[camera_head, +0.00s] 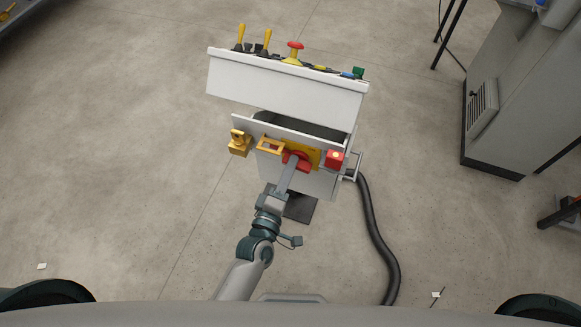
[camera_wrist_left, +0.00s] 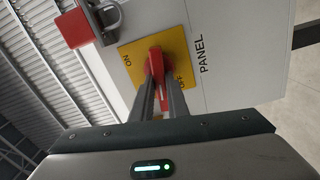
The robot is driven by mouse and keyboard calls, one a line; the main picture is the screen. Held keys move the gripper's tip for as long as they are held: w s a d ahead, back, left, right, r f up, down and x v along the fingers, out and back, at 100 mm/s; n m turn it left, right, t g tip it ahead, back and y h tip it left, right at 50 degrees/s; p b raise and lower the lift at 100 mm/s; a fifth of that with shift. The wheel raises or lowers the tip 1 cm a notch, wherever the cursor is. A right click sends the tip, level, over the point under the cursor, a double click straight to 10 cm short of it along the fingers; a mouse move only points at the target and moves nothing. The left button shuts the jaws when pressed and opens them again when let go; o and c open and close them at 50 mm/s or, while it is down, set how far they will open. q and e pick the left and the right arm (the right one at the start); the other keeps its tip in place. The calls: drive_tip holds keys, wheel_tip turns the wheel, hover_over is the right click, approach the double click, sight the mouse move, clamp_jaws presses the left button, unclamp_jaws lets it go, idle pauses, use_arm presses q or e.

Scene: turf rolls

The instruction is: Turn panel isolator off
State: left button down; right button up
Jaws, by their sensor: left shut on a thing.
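The panel isolator has a red handle (camera_head: 301,160) on a yellow plate (camera_head: 314,153), on the front of the white control stand (camera_head: 325,184). In the left wrist view the yellow plate (camera_wrist_left: 177,40) bears ON and OFF, with PANEL printed beside it. The red handle (camera_wrist_left: 156,66) lies between the two fingers of my left gripper (camera_wrist_left: 160,92), its end reaching down between them. I cannot tell which mark it points to. In the head view my left gripper (camera_head: 291,172) is shut on the handle from below, partly hiding it. My right gripper is not in view.
Above is a sloped console (camera_head: 287,80) with levers and a red mushroom button (camera_head: 294,47). A black cable (camera_head: 373,225) runs down at right. A grey cabinet (camera_head: 520,95) stands farther right; the floor between is mostly clear.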

use_arm(q)
drive_tip(key=shift+f+n, duration=0.15)
drive_tip(key=shift+n, duration=0.85)
drive_tip(key=c, duration=1.7)
unclamp_jaws()
drive_tip(key=shift+s, duration=0.15)
